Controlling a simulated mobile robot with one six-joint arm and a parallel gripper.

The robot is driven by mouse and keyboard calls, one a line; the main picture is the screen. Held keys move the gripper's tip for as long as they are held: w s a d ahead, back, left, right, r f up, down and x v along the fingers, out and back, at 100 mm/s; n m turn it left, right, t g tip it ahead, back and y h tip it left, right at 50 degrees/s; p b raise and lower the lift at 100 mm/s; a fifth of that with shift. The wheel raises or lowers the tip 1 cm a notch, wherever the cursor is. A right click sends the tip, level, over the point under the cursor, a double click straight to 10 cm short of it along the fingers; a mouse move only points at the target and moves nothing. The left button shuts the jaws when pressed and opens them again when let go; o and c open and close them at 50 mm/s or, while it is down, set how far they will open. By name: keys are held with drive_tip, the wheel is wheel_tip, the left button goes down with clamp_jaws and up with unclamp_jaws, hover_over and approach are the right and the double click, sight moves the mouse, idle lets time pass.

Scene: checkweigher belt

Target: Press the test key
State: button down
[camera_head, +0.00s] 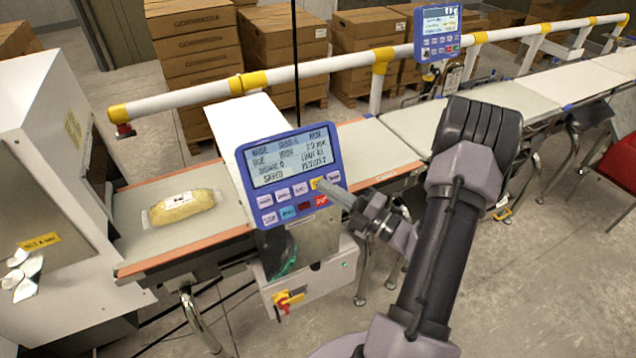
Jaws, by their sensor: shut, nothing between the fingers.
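A blue control panel (241,180) with a lit text display (290,160) faces me at the middle left. Below the display are two rows of keys, mostly white, with a yellow key (318,184), a cyan key (288,213), a dark red key (304,206) and a red key (321,200). The key labels are too small to read surely, so I cannot tell which is the test key. My gripper (328,188) is shut and empty, its tip at the yellow key's right side. I cannot tell whether it touches the panel.
A wrapped yellow loaf-like pack (183,206) lies on the belt (135,244) left of the panel. A white rail (310,68) with yellow joints runs behind. A second blue panel (437,32) stands at the back. A red-yellow switch (288,301) sits below the near panel.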

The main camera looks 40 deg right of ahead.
idle(0.7)
drive_tip(key=shift+w+d+f, duration=0.1)
drive_tip(key=shift+w+f, duration=0.15)
drive_tip(key=shift+w, duration=0.1)
drive_tip(key=shift+w+f, duration=0.15)
drive_tip(key=shift+w, duration=0.2)
idle(0.5)
idle(0.4)
drive_tip(key=shift+s+r+p, duration=0.4)
drive_tip(key=shift+s+p, duration=0.1)
drive_tip(key=shift+s, duration=0.2)
drive_tip(key=shift+s+a+r+p, duration=0.2)
drive_tip(key=shift+s+r+p, duration=0.15)
drive_tip(key=shift+s, duration=0.4)
drive_tip(key=shift+s+a+r+p, duration=0.25)
drive_tip(key=shift+s+r+p, duration=0.15)
drive_tip(key=shift+s, duration=0.3)
drive_tip(key=shift+s+a+r+p, duration=0.2)
drive_tip(key=shift+s+r+p, duration=0.15)
drive_tip(key=shift+s, duration=0.4)
